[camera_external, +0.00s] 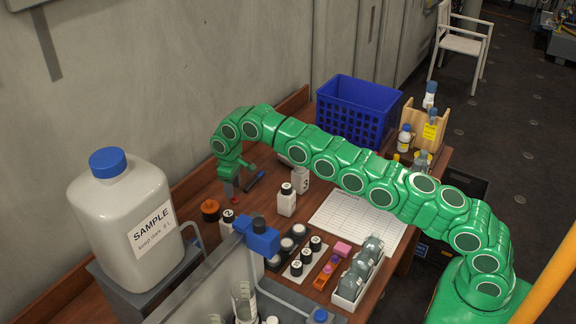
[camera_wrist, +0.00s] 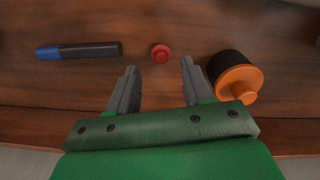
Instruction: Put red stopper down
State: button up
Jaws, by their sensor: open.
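The small red stopper (camera_wrist: 160,53) rests on the brown wooden table in the wrist view, just beyond and between my fingertips. My gripper (camera_wrist: 160,72) is open, with its two grey fingers apart and nothing held between them. In the external view a bit of red, likely the stopper (camera_external: 228,189), shows low beside my gripper (camera_external: 235,180), which points down over the table near the wall. The fingers are hard to make out there.
A black and orange cap (camera_wrist: 236,78) sits close to the right finger. A blue and black marker (camera_wrist: 80,50) lies to the left. A large white sample jug (camera_external: 125,215), white bottles (camera_external: 286,202) and a blue crate (camera_external: 358,108) stand around the table.

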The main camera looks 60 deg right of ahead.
jog(key=shift+r, duration=2.1)
jog(key=shift+r, duration=0.1)
